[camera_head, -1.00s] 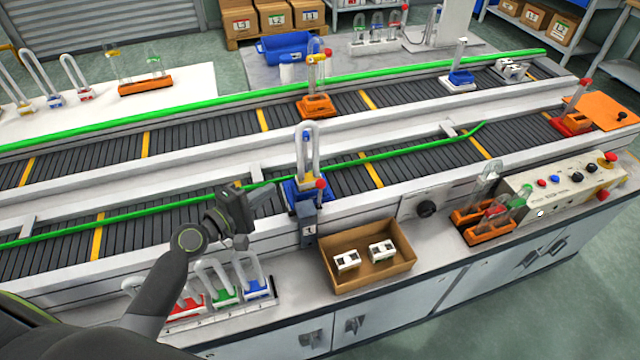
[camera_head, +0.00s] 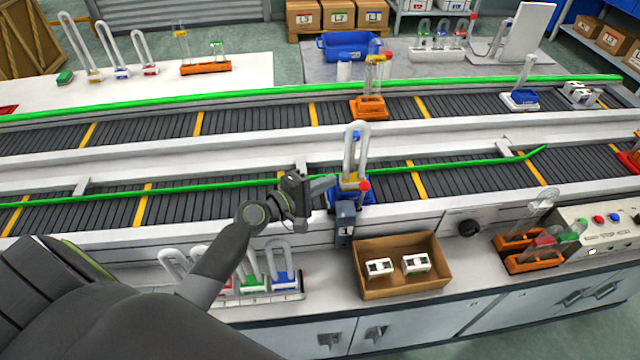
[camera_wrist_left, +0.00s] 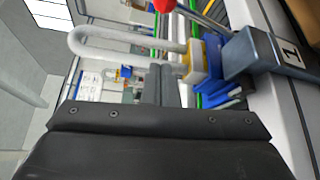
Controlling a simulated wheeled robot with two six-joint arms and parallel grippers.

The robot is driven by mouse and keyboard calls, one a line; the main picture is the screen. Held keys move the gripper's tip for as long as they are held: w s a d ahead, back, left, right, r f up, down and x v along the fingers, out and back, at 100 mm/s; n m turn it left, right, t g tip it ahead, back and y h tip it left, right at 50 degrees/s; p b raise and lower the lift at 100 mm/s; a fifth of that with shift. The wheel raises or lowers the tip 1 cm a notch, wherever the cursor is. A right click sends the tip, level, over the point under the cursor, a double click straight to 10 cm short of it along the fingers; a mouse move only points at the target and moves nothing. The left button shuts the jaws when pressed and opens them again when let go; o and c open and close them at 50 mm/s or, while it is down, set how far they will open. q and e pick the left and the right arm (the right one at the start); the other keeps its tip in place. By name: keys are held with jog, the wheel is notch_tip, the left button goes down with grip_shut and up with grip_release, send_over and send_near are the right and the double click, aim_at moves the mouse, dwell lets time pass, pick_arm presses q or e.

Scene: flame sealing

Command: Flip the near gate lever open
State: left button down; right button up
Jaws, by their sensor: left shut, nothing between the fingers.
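The near gate lever has a red ball knob (camera_head: 364,186) and stands on the grey gate box marked 1 (camera_head: 346,222), at the near conveyor's front edge. In the left wrist view the red knob (camera_wrist_left: 164,5) is at the top edge, with its rod running to the gate box (camera_wrist_left: 265,55). A blue carrier (camera_head: 340,196) with an upright U-shaped glass tube (camera_head: 354,150) sits right behind the gate. My left gripper (camera_head: 328,183) is shut and empty, just left of the carrier and lever; contact cannot be told. My right gripper is out of view.
A cardboard box (camera_head: 405,285) with two white parts stands right of the gate. A rack of U tubes (camera_head: 262,296) stands below my left arm. A green rail (camera_head: 230,185) runs along the near conveyor. An orange carrier (camera_head: 368,106) stands on the far conveyor.

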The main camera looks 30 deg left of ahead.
pick_arm(q)
jog(key=p+x, duration=0.1)
jog(key=x, duration=0.5)
jog(key=shift+w+d+r, duration=0.15)
jog(key=shift+d+r, duration=0.05)
jog(key=s+d+p, duration=0.2)
jog(key=shift+s+r, duration=0.25)
jog(key=shift+r, duration=0.05)
jog(key=shift+s+d+p, duration=0.25)
jog(key=shift+s+p, duration=0.05)
jog(key=shift+p, duration=0.05)
jog(key=shift+f, duration=0.1)
